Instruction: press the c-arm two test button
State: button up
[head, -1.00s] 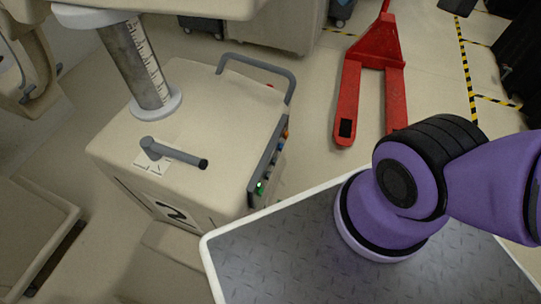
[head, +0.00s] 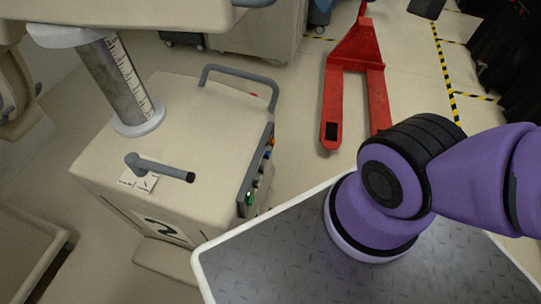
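The c-arm two cart (head: 185,110) is a cream box with a large "2" label (head: 166,229) on its front face. It stands left of centre in the head view. A grey side panel (head: 257,165) on its right edge carries a column of small buttons. The lowest one is a lit green button (head: 249,197); above it are dark or blue ones and an orange one (head: 271,140) near the top. I cannot read which is the test button. My gripper is not in view; only my purple arm links show at the right, apart from the cart.
A grey lever (head: 160,168) and a graduated column (head: 124,82) stand on the cart top, with a rail handle (head: 240,80) behind. A red pallet jack (head: 355,75) stands on the floor beyond. Another cream cart (head: 25,250) is at lower left.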

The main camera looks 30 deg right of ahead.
grip_shut()
dwell(1.4)
